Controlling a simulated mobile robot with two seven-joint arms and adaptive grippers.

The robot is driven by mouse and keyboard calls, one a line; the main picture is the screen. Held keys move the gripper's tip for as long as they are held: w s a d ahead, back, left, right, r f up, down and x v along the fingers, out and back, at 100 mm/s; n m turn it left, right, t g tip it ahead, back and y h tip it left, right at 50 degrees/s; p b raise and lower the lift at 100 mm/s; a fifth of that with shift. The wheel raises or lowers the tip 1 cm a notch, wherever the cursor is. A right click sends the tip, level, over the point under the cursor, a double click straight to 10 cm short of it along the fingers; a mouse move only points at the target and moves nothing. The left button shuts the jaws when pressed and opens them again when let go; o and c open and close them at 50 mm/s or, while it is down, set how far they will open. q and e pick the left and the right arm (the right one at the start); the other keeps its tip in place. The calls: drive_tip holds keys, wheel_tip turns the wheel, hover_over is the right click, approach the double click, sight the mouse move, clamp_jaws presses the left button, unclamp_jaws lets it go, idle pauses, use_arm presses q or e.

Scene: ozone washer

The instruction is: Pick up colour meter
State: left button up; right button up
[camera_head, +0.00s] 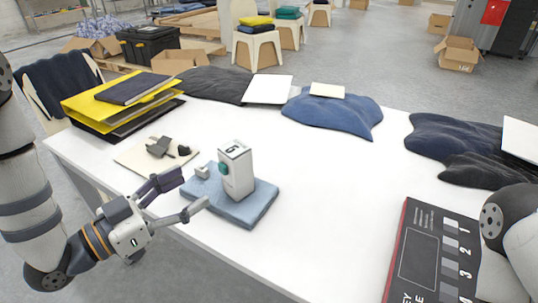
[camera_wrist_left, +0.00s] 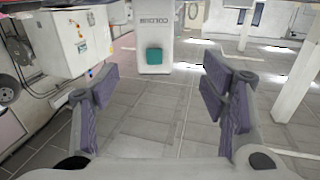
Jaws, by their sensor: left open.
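The colour meter looks to be the upright white block (camera_head: 236,172) with a teal round part on its side. It stands on a blue folded cloth or pad (camera_head: 258,205) on the white table. In the left wrist view the white block (camera_wrist_left: 153,22) is at the top centre, with its teal part facing the camera. My left gripper (camera_head: 195,191) is open and empty, to the left of the block and pointing toward it, with a gap between. Its two fingers also show spread apart in the left wrist view (camera_wrist_left: 152,84). My right gripper is out of view; only part of that arm shows.
A small white piece (camera_head: 202,172) lies on the pad. A beige board (camera_head: 140,158) with dark small parts is behind my left gripper. Yellow folders (camera_head: 100,108), dark cloths (camera_head: 335,112) and a black chart (camera_head: 430,255) lie around. The table's middle is clear.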

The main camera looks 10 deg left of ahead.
sight(224, 164)
use_arm(q)
drive_tip(key=x, duration=0.4)
drive_tip(key=r+x, duration=0.1)
drive_tip(key=x, duration=0.6)
drive_tip(key=shift+d+r, duration=0.35)
drive_tip(key=shift+d, duration=0.2)
clamp_jaws()
